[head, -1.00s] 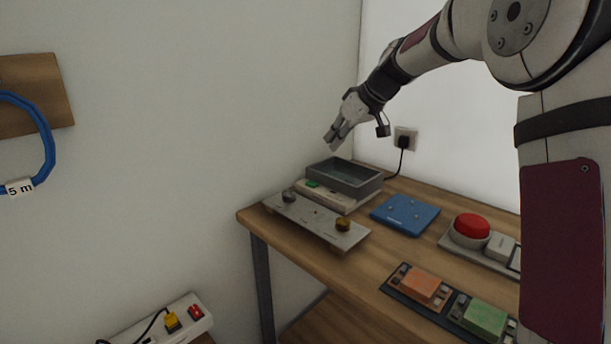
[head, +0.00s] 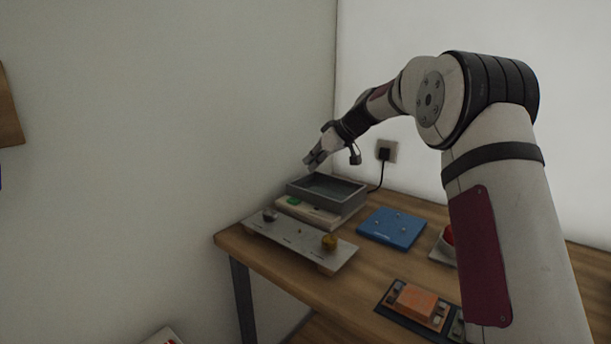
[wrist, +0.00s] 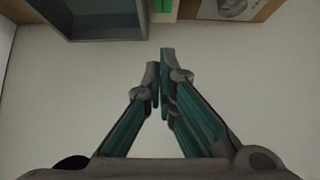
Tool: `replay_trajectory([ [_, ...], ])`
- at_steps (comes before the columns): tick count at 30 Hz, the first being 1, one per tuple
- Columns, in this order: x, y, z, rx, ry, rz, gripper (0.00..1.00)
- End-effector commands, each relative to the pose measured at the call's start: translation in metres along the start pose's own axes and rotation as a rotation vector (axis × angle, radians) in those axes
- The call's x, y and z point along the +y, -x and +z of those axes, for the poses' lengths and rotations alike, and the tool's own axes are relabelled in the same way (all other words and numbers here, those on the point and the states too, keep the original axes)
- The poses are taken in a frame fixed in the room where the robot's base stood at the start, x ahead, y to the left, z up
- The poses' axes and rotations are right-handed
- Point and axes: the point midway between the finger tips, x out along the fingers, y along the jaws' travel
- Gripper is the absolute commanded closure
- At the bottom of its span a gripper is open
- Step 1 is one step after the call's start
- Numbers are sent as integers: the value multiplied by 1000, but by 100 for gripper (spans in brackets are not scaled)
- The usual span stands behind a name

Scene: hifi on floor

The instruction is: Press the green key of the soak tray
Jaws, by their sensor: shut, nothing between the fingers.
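The soak tray is a grey open basin (head: 352,196) on a pale base (head: 322,216) at the back left of the wooden table in the head view. Its green key (head: 293,201) sits on the left front part of the base. In the wrist view the green key (wrist: 163,8) shows at the top edge, partly cut off, beside the basin (wrist: 100,22). My gripper (head: 310,166) is shut and empty, above the tray's left end in the head view.
A metal panel (head: 290,240) with a grey knob and a yellow knob lies in front of the tray. A blue plate (head: 392,228), an orange block (head: 416,301) and a partly hidden red button (head: 449,236) lie to the right. A wall socket (head: 386,151) is behind.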

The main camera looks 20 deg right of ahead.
Motion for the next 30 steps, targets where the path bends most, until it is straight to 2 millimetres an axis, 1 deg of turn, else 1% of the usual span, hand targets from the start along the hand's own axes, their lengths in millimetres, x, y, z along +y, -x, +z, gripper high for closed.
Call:
replay_trajectory([
  [12, -1, -80, 1, -2, 1, -2, 100],
  [15, -1, -96, 3, -2, 0, -2, 100],
  [18, 0, -105, 15, -2, -2, -1, 100],
  [21, 0, -113, 22, -2, -1, -1, 100],
  [25, 0, -117, 27, -1, 0, -1, 100],
  [30, 0, -119, 29, 0, 0, 0, 100],
])
